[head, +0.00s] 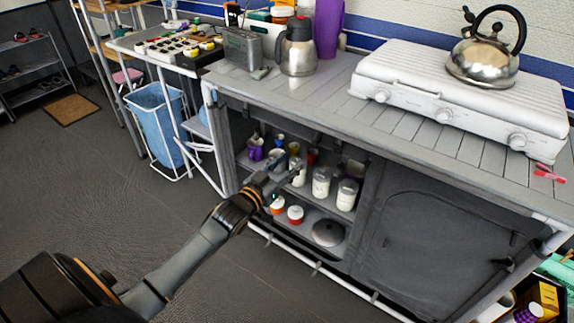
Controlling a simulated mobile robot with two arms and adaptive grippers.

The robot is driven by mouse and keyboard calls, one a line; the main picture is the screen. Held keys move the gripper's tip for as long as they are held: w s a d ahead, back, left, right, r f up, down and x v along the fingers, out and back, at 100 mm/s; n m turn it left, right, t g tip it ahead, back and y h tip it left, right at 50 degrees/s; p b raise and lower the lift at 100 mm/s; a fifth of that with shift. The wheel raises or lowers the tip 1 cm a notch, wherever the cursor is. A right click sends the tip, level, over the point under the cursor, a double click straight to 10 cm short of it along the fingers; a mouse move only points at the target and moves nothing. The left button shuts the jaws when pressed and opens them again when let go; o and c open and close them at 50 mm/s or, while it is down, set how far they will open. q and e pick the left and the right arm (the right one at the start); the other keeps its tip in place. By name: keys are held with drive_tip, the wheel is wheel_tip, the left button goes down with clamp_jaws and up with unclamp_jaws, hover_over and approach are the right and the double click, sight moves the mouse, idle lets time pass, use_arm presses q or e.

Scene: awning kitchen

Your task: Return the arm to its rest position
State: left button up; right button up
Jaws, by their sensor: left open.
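My left arm comes in from the lower left and reaches up to the open shelf compartment of the grey kitchen unit. My left gripper (292,170) is open, at the front of the upper shelf, close to a white-filled jar (298,172). I cannot tell whether it touches the jar. More such jars, a middle one (321,182) and a right one (347,194), stand to its right. A purple mug (256,149) stands to its left. The gripper's own wrist hides part of the shelf. My right gripper is not in view.
The worktop (330,95) above the compartment carries a stove (462,92) with a kettle (484,58), a toaster (243,48) and a steel jug (296,52). A closed fabric door (435,240) is right of the shelves. A blue bin (158,120) stands left.

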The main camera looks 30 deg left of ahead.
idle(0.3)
